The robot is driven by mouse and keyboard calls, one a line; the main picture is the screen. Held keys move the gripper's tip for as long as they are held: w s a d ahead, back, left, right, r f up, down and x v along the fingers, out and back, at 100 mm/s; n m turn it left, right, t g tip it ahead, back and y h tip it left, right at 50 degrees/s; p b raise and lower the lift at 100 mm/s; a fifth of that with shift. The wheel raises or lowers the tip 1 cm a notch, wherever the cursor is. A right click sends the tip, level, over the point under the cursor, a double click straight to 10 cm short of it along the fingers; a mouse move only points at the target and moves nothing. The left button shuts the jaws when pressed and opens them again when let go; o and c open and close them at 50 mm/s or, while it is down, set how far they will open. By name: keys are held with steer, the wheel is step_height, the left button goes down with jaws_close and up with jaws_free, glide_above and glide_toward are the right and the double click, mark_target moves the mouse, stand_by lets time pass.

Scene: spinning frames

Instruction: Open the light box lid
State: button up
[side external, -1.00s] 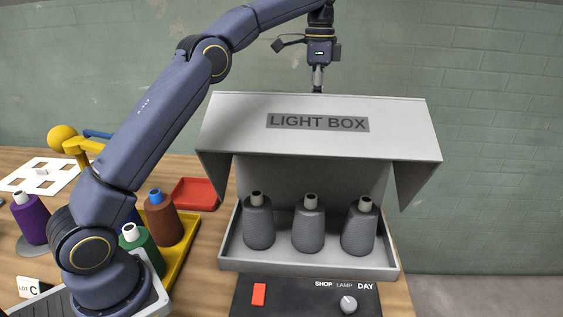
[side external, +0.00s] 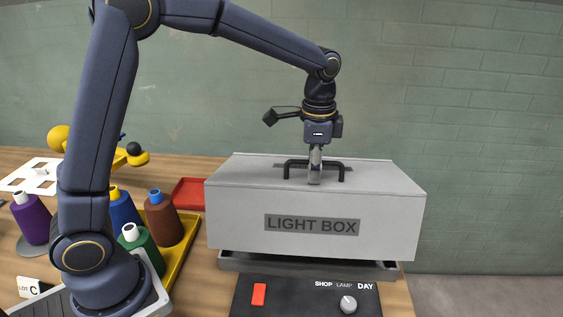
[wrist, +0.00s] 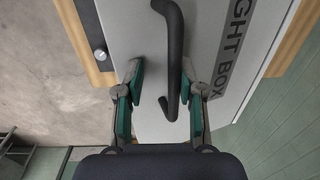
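The light box lid (side external: 310,226), pale grey with dark "LIGHT BOX" lettering, is down over the grey box tray (side external: 300,265). A narrow dark gap shows between its front edge and the tray. A black bar handle (side external: 340,172) stands on the lid's top. My gripper (side external: 315,178) is at the handle, pointing down. In the wrist view, my gripper (wrist: 162,75) is open, with the handle (wrist: 177,65) between its fingers, close to the right finger and apart from the left. The inside of the box is hidden.
A black control panel (side external: 300,297) with a red switch (side external: 258,294) and a knob (side external: 348,304) lies before the box. Coloured thread cones stand at the left, some in a yellow tray (side external: 186,240). A red tray (side external: 188,193) is behind them.

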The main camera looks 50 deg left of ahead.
steer(key=shift+s+d+f+t+y, duration=0.2)
steer(key=shift+f+t+y, duration=0.05)
steer(key=shift+f, duration=0.25)
steer(key=shift+s+d+f+t+y, duration=0.2)
steer(key=shift+f+t+y, duration=0.05)
steer(key=shift+f, duration=0.2)
steer(key=shift+d+f+t, duration=0.15)
steer(key=shift+f+t, duration=0.15)
steer(key=s+r, duration=0.2)
steer(key=r, duration=0.8)
steer(key=s+r, duration=0.2)
steer(key=r, duration=0.7)
steer(key=s+a+r+n+t, duration=0.1)
steer(key=s+a+n+t, duration=0.15)
steer(key=s+a, duration=0.4)
steer(key=s+a+f+n, duration=0.1)
steer(key=s+f+n, duration=0.3)
steer(key=s+f, duration=0.3)
steer(key=shift+s+f+t+h, duration=0.3)
steer(key=shift+s+t+h, duration=0.15)
steer(key=shift+s, duration=1.25)
steer(key=shift+n, duration=0.25)
steer(key=shift+c, duration=0.2)
